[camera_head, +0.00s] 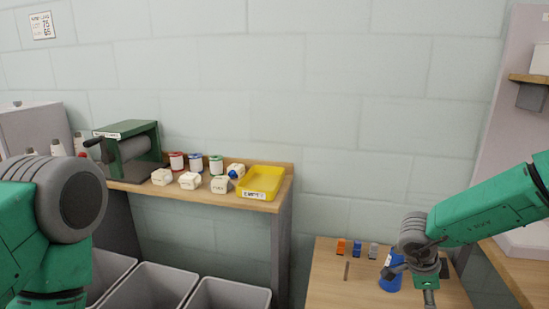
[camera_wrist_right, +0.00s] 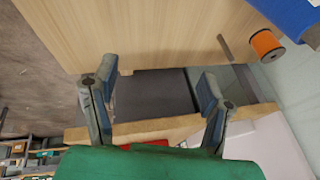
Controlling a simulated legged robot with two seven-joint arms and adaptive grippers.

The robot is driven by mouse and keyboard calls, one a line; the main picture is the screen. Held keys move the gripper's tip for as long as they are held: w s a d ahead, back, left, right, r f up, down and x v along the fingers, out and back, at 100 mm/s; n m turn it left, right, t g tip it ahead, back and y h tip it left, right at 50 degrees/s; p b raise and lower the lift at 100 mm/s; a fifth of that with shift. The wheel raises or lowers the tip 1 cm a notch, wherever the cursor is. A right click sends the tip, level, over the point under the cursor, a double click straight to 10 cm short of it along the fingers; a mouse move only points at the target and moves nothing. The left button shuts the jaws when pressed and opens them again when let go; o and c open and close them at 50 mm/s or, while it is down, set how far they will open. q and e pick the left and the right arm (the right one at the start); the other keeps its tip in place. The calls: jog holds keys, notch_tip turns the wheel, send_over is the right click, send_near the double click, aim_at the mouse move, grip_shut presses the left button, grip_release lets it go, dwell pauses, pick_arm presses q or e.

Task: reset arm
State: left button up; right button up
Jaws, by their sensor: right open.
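My right arm comes in from the right in the head view, with its gripper (camera_head: 428,287) low over the light wood table (camera_head: 325,285). The right wrist view shows the gripper (camera_wrist_right: 158,88) open, fingers wide apart, with nothing between them. A blue cylinder (camera_head: 390,277) stands just left of the right gripper and is partly hidden by it. My left arm fills the left edge of the head view; its gripper is out of view.
Small orange (camera_head: 341,246), blue (camera_head: 357,248) and grey (camera_head: 373,250) spools line the table's back. A yellow tray (camera_head: 261,182) sits on a shelf with white blocks and a green winder (camera_head: 128,148). Grey bins (camera_head: 230,294) stand below.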

jog(key=s+a+f+n+t, duration=0.1)
jog(key=s+f+n, duration=0.3)
jog(key=s+a+f+n+t, duration=0.1)
jog(key=s+a+f+n, duration=0.1)
jog(key=s+n, duration=0.3)
jog(key=s+a+f+n+t+y, duration=0.1)
jog(key=s+f+n, duration=0.3)
jog(key=f+n, duration=0.1)
jog(key=shift+s+a+f, duration=0.3)
jog(key=shift+s+a, duration=0.05)
jog(key=shift+s, duration=0.05)
jog(key=s+a+n+g+y, duration=0.1)
jog(key=s+n, duration=0.3)
jog(key=s, duration=0.6)
jog(key=s+a+f+n+g+y, duration=0.1)
jog(key=s+n, duration=0.3)
jog(key=s, duration=0.7)
jog(key=shift+a+f+n+g+y, duration=0.25)
jog(key=shift+a+n+g+y, duration=0.15)
jog(key=shift+a+g+y, duration=0.45)
